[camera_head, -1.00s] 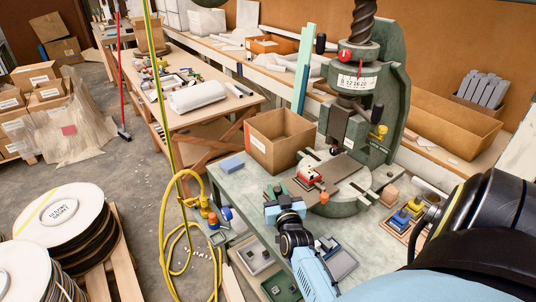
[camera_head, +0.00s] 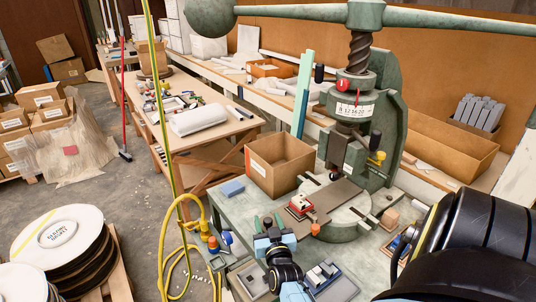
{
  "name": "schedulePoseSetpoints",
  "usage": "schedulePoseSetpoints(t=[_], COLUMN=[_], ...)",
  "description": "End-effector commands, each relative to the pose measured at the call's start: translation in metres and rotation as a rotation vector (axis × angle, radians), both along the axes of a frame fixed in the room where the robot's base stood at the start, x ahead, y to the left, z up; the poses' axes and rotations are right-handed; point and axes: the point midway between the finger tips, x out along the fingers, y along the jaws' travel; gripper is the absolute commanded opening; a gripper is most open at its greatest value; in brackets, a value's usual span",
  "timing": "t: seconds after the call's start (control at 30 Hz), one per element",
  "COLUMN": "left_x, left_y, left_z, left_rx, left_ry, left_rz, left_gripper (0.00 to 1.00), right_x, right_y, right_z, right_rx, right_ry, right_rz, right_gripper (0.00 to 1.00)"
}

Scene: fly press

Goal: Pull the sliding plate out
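The sliding plate (camera_head: 337,194) is a flat grey-brown plate lying across the round bed (camera_head: 347,227) of the green fly press (camera_head: 378,100). A red and white block (camera_head: 300,204) sits at its near left end, with an orange knob (camera_head: 315,230) close by. My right gripper (camera_head: 268,221) is to the left of and nearer than that block, over the bench's front edge. Its two greenish fingertips look apart with nothing seen between them, and it does not appear to touch the plate. My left gripper is not in view.
An open cardboard box (camera_head: 280,166) and a blue block (camera_head: 231,188) stand on the press bench left of the press. A yellow hose (camera_head: 193,210) hangs at left. The press lever (camera_head: 460,21) spans the top.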

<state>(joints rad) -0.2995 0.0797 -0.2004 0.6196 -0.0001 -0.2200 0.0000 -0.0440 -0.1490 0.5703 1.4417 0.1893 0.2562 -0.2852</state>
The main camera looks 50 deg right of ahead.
Motion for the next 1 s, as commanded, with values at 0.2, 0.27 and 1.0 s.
schedulePoseSetpoints(t=[0.2,0.27,1.0], left_x=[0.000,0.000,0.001], left_y=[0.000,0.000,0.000], left_z=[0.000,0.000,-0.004], left_rx=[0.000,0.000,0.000], left_ry=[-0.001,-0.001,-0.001], left_rz=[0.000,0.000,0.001], left_gripper=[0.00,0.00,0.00], right_x=[-0.001,-0.004,-0.106], right_y=[0.001,0.003,0.077], right_z=[0.000,0.000,0.000], right_rx=[0.000,0.001,0.001], right_ry=[0.000,0.001,0.000], right_rz=[0.000,0.000,0.000], right_gripper=[0.45,0.45,0.45])
